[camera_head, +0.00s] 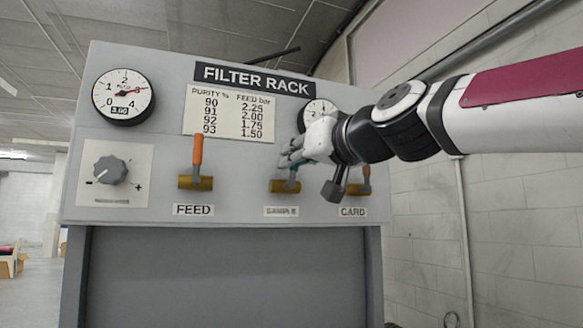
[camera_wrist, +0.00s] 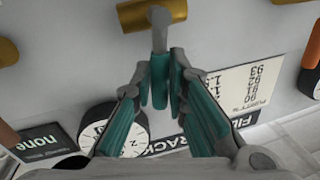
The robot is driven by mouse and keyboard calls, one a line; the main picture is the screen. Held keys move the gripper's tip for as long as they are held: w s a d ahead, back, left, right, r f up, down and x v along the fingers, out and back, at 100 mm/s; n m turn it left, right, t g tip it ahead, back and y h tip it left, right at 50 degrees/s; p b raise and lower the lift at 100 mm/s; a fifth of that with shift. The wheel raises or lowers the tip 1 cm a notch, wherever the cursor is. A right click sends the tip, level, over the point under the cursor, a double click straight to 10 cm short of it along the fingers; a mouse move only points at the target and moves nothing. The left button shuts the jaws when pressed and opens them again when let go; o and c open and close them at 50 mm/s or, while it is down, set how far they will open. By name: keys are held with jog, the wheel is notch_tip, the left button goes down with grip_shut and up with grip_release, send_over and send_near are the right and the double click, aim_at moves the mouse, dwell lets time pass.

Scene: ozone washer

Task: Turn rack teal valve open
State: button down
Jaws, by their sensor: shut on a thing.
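The teal valve has a brass body (camera_head: 285,187) above the SAMPLE label on the filter rack; the body also shows at the top of the wrist view (camera_wrist: 150,13). Its teal lever (camera_wrist: 160,62), with a grey base, points up the panel from the body. My gripper (camera_head: 292,163) comes in from the right in the head view. Its teal-padded fingers (camera_wrist: 161,88) are shut on the lever, one on each side. In the head view the fingers hide most of the lever.
The FEED valve (camera_head: 197,155) stands left with its orange lever upright. Another orange-levered valve (camera_head: 362,182) is close on the right, partly behind my arm. A large gauge (camera_head: 123,97), a small gauge (camera_head: 318,112) and a grey knob (camera_head: 110,170) are on the panel.

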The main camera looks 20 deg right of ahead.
jog(key=d+f+m+h+b, duration=0.1)
jog(key=m+b, duration=0.2)
jog(key=m, duration=0.1)
jog(key=d+f+m+t+b, duration=0.1)
jog(key=m+b, duration=0.2)
jog(key=m, duration=0.2)
jog(key=d+f+m+t+h+b, duration=0.1)
jog(key=d+f+m+b, duration=0.1)
jog(key=m, duration=0.3)
jog(key=shift+h+b, duration=0.3)
jog(key=shift+b, duration=0.15)
jog(key=shift+d+f+m+h, duration=0.1)
jog(key=shift+f+m+h, duration=0.2)
jog(key=shift+m, duration=0.8)
jog(key=shift+f+m+h, duration=0.2)
jog(key=shift+f+m, duration=0.15)
jog(key=shift+m, duration=0.75)
jog(key=c, duration=1.6)
grip_release()
jog(key=shift+o, duration=0.2)
jog(key=s+f, duration=0.2)
jog(key=s, duration=0.9)
jog(key=shift+s+f, duration=0.15)
jog(key=shift+s, duration=0.2)
